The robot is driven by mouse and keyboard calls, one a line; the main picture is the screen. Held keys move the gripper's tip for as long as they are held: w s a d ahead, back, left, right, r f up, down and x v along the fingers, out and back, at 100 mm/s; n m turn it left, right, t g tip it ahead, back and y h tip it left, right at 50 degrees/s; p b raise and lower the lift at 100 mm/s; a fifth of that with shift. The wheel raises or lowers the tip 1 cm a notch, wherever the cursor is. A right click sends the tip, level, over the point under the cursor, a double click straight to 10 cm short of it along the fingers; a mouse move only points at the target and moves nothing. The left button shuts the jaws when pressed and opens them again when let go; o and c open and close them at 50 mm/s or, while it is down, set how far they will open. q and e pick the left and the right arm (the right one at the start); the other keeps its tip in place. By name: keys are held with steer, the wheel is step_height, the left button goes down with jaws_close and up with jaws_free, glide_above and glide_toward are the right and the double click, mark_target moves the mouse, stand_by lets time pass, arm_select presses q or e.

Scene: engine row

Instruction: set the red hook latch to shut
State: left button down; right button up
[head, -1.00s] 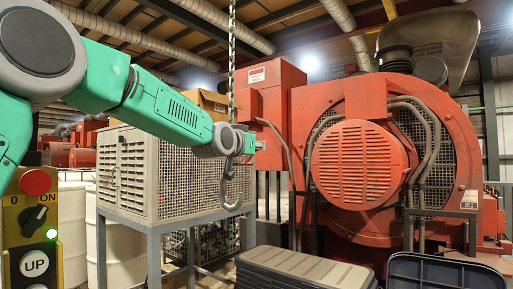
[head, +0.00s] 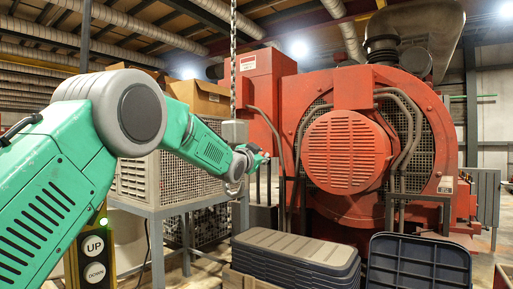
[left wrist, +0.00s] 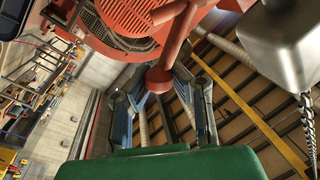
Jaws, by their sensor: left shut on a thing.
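The red hook latch (left wrist: 172,58) shows in the left wrist view as a red bar with a thick round end, running up toward the red engine housing. My left gripper (left wrist: 163,84) has its fingers on both sides of that round end and is shut on it. In the head view my left gripper (head: 262,159) is at the end of the green arm, left of the big red engine (head: 345,150). The latch is too small there to make out its setting. My right gripper is in neither view.
A chain hoist block (head: 234,132) hangs close to my left wrist, its hook partly hidden; the block also shows in the left wrist view (left wrist: 285,42). A grey caged unit (head: 140,180) stands behind my arm. Stacked grey lids (head: 300,247) and a dark crate (head: 418,262) stand in front.

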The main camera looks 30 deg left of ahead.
arm_select(q)
step_height(320, 180, down, 2)
steer(key=shift+a+f+m+b, duration=0.1)
steer(key=shift+f+m+b, duration=0.1)
steer(key=shift+m+b, duration=0.65)
steer(key=shift+w+a+f+m+t+h+b, duration=0.15)
steer(key=shift+a+f+m+h+b, duration=0.25)
steer(key=shift+f+m+b, duration=0.7)
steer(key=shift+s+a+f+m+t+h+b, duration=0.1)
steer(key=shift+a+f+m+t+h+b, duration=0.3)
steer(key=shift+m, duration=1.35)
steer(key=shift+w+a+f+m+g+h+b, duration=0.15)
steer(key=shift+a+f+m+b, duration=0.3)
steer(key=shift+f+m, duration=0.7)
steer(key=shift+s+r+m, duration=0.1)
steer(key=shift+r+m, duration=0.05)
steer(key=shift+m, duration=0.2)
steer(key=c, duration=1.6)
jaws_free()
steer(key=shift+o, duration=1.2)
steer(key=shift+a, duration=0.2)
steer(key=shift+s, duration=0.15)
